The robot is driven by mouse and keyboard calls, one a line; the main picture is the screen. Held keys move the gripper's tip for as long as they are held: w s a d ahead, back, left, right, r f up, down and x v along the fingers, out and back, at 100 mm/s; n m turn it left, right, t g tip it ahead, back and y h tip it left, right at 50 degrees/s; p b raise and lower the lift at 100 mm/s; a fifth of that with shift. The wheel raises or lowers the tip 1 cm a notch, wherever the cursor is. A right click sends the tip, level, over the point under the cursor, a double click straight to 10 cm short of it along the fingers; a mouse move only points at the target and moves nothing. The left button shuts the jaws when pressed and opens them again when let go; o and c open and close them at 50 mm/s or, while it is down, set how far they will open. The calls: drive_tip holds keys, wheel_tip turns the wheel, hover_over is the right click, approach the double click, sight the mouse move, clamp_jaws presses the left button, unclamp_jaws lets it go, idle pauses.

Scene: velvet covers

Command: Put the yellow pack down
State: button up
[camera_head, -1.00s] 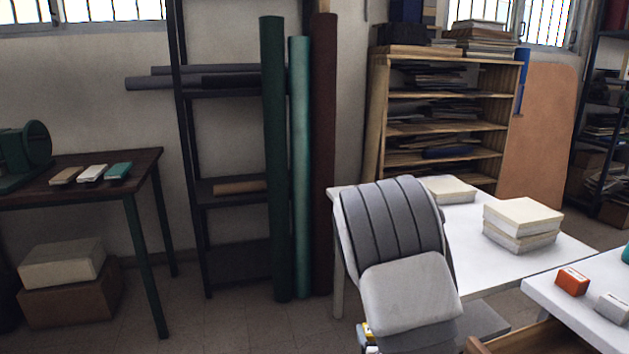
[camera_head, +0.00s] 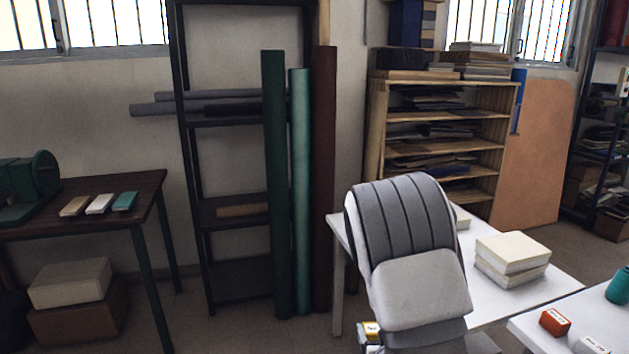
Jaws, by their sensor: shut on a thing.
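The yellow pack (camera_head: 370,328) shows only as a small yellow and white piece at the bottom edge, just left of my grey and white arm. My gripper (camera_head: 371,346) is mostly hidden behind my arm and cut off by the bottom of the frame. It is shut on the pack, with only a little of it showing beside the pack. The pack's lower part and far side are hidden.
A white table (camera_head: 541,287) behind my arm holds stacked cream blocks (camera_head: 512,252). A nearer white table (camera_head: 606,323) at right holds an orange box (camera_head: 555,322) and a teal bottle (camera_head: 619,286). A dark table (camera_head: 97,189) at left holds three small packs (camera_head: 99,204).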

wheel_tip(320, 180, up, 7)
drive_tip(key=p, duration=0.5)
drive_tip(key=shift+f, duration=0.15)
drive_tip(key=shift+d, duration=0.1)
